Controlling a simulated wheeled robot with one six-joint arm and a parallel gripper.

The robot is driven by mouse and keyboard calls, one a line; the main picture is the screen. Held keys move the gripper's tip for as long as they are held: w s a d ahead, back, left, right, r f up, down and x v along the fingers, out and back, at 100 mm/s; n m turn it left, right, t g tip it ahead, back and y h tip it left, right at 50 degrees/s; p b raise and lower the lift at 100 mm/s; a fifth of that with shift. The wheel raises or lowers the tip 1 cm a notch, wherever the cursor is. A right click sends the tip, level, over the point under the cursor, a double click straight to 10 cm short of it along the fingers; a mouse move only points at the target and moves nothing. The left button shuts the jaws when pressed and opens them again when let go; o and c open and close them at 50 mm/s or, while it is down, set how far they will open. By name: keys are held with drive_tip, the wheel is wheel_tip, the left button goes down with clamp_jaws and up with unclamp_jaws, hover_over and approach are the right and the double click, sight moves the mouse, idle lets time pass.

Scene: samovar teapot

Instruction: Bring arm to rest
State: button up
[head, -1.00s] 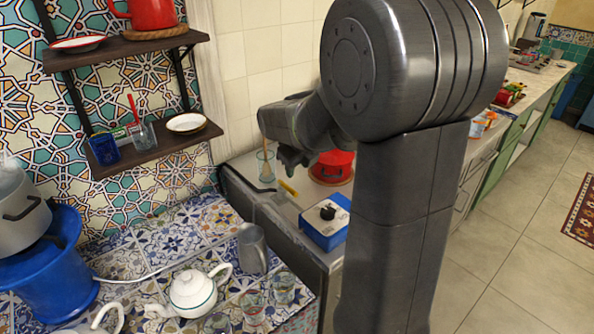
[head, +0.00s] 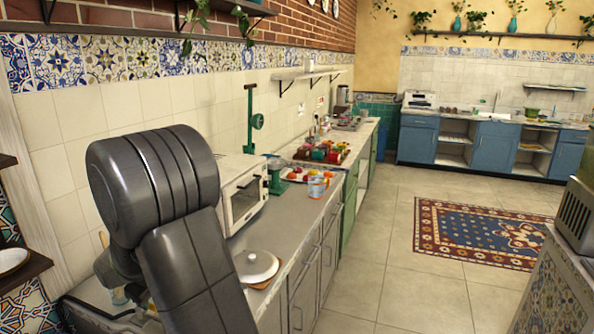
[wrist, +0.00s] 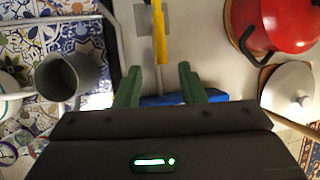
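My gripper (wrist: 160,86) shows in the wrist view with its two green fingers apart and nothing held between them. Past the fingers lie a yellow stick-like thing (wrist: 159,32) and part of a blue box (wrist: 165,99), on or over a pale counter. In the head view my arm stands large at the left, over the near end of the counter. It hides most of what is behind it, and the fingers cannot be made out there.
The wrist view shows a grey pitcher (wrist: 71,77) at left, a red pot (wrist: 286,22) and a white lid (wrist: 291,88) at right. In the head view, a white oven (head: 242,197) and a fruit tray (head: 312,171) stand along the counter. The floor around the patterned rug (head: 470,230) is clear.

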drive_tip(key=shift+p+x, duration=0.35)
drive_tip(key=shift+x, duration=2.3)
